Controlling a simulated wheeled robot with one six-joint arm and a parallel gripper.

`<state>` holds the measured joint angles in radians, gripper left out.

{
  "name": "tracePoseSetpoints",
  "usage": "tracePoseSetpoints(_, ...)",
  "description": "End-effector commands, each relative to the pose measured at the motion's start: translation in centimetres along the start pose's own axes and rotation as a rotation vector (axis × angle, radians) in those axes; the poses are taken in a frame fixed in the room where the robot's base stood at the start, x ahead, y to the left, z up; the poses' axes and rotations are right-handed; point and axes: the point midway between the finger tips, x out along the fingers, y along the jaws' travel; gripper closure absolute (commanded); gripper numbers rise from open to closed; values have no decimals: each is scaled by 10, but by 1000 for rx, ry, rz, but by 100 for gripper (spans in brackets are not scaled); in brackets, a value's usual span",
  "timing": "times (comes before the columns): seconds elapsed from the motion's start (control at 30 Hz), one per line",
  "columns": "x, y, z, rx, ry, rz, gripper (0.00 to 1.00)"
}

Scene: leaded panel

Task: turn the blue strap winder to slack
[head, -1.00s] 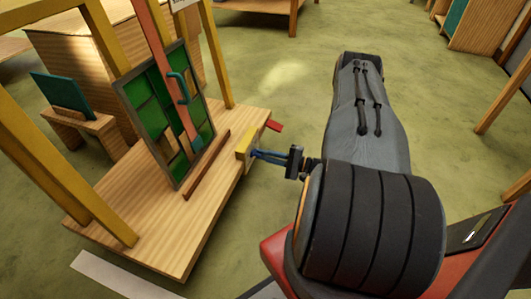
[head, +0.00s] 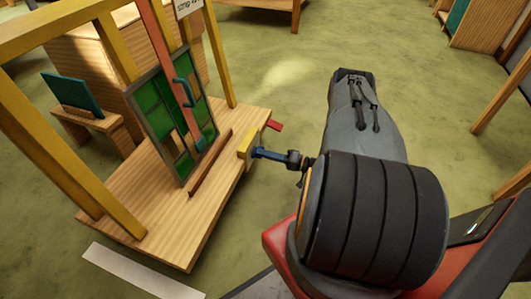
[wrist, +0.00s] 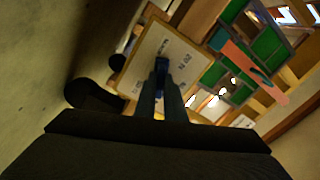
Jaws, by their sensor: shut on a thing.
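The blue strap winder (head: 262,153) sticks out from a yellow block (head: 247,144) at the right edge of the wooden platform in the head view. My gripper (head: 287,157) reaches it from the right and is shut on it. In the wrist view the blue winder (wrist: 161,68) stands between my gripper's fingers (wrist: 161,92), in front of a pale plate (wrist: 165,55) with small lettering. The lettering is too small to read. An orange-pink strap (head: 174,65) runs down across the green leaded panel (head: 171,110).
The wooden platform (head: 140,210) carries yellow posts (head: 45,110) around the panel. A brown rail (head: 210,163) lies before the panel. A red tab (head: 274,125) juts out beyond the yellow block. A white strip (head: 140,272) lies on the floor. Green floor is free behind my arm.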

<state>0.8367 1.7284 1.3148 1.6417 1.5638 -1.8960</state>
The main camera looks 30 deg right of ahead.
Motion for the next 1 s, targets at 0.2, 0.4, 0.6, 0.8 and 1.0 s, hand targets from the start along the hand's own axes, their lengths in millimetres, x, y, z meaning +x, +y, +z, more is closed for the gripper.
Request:
tracePoseSetpoints(0.2,0,0,0,-81,0,1,100)
tracePoseSetpoints(0.4,0,0,0,-112,1,1,100)
tracePoseSetpoints(0.6,0,1,0,-116,0,1,100)
tracePoseSetpoints(0.8,0,1,0,-116,0,1,100)
tracePoseSetpoints(1.0,0,0,0,-116,0,1,72)
